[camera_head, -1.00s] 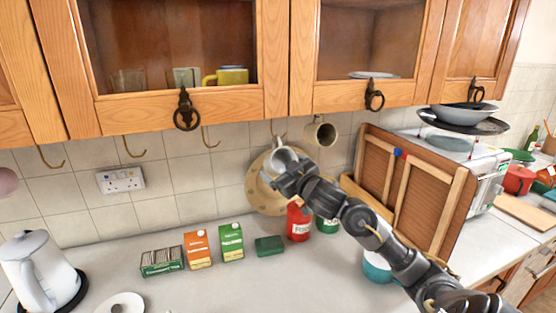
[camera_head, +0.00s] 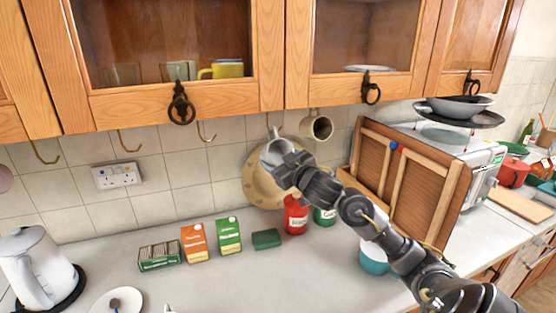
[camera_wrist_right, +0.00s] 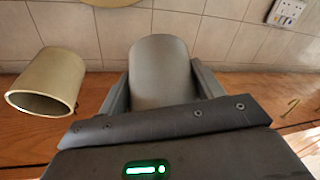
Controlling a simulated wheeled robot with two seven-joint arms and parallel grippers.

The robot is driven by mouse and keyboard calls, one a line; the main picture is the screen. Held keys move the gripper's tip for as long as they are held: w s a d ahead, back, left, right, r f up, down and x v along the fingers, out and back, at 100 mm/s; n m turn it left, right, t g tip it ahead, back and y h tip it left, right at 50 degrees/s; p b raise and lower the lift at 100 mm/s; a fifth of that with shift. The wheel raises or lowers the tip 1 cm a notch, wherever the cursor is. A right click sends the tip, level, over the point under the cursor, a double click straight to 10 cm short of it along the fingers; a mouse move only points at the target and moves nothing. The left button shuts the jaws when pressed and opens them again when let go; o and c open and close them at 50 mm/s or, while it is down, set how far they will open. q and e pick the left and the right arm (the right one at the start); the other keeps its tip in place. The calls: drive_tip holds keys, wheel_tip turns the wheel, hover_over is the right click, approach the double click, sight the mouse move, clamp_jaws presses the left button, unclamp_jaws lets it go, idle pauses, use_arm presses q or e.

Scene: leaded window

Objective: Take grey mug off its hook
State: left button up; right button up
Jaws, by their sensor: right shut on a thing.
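The grey mug (camera_head: 277,152) is below the cabinet in the head view, close under a hook, in front of a round beige board. I cannot tell whether its handle still touches the hook. My right gripper (camera_head: 286,164) is shut on the mug from the front right and hides part of it. In the right wrist view, the mug (camera_wrist_right: 160,72) fills the space between the two fingers (camera_wrist_right: 160,90). Its handle is hidden there. My left gripper is out of view.
A beige mug (camera_head: 318,128) hangs close to the right; it also shows in the wrist view (camera_wrist_right: 48,82). The wooden cabinet (camera_head: 190,105) is just above. Below are a red can (camera_head: 296,215), cartons and a kettle (camera_head: 38,265). A wooden rack (camera_head: 425,190) stands right.

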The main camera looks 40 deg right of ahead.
drive_tip(key=shift+r, duration=0.7)
drive_tip(key=shift+s+d, duration=0.1)
drive_tip(key=shift+d, duration=0.25)
drive_tip(key=s+d+f+b, duration=0.2)
drive_tip(key=d+f+b, duration=0.3)
drive_tip(key=f+b, duration=0.3)
drive_tip(key=s+a+p, duration=0.2)
drive_tip(key=s+p, duration=0.2)
drive_tip(key=s, duration=1.1)
drive_tip(key=shift+s+a+f, duration=0.25)
drive_tip(key=shift+a+f, duration=0.15)
drive_tip(key=shift+f, duration=0.1)
